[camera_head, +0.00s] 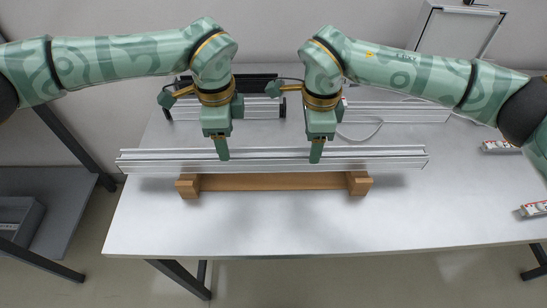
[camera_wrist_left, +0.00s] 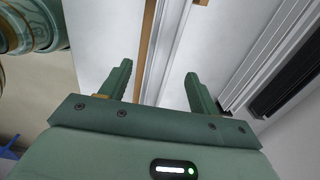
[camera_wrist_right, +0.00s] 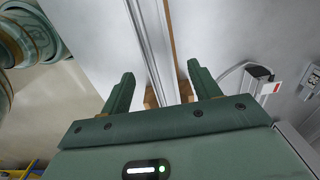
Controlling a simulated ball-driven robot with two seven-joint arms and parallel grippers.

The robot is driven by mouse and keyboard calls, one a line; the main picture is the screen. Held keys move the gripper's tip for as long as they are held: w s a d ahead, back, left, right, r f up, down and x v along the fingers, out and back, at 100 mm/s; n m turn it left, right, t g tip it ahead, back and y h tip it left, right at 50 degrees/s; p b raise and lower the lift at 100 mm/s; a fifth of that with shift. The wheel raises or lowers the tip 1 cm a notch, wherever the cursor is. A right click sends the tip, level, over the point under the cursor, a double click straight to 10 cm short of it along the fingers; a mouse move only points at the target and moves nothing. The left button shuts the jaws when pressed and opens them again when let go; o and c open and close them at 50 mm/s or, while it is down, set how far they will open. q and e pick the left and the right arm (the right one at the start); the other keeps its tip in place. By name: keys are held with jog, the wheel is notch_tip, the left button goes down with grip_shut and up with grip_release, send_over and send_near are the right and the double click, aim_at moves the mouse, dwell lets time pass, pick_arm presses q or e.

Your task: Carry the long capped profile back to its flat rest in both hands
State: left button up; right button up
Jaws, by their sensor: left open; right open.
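The long silver profile (camera_head: 270,160) runs left to right across the table, over the wooden rest (camera_head: 270,182) with its two end blocks. It looks laid along the rest, but I cannot tell full contact. The end caps are too small to make out. My left gripper (camera_head: 222,156) is open above the left part of the profile, which also shows between its fingers in the left wrist view (camera_wrist_left: 165,50). My right gripper (camera_head: 316,154) is open above the right part. The profile runs between its fingers too in the right wrist view (camera_wrist_right: 152,42).
Behind my grippers, another silver rail assembly (camera_head: 400,110) with a dark part and a loose cable lies on the table (camera_head: 300,220). Small labelled items (camera_head: 500,147) lie at the right. A grey shelf (camera_head: 35,190) stands at the left. The table front is clear.

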pick_arm(q)
notch_tip(320, 180, down, 6)
jog(key=shift+f, duration=0.1)
pick_arm(e)
notch_tip(320, 180, down, 6)
jog(key=shift+f, duration=0.1)
pick_arm(q)
grip_shut()
pick_arm(e)
grip_shut()
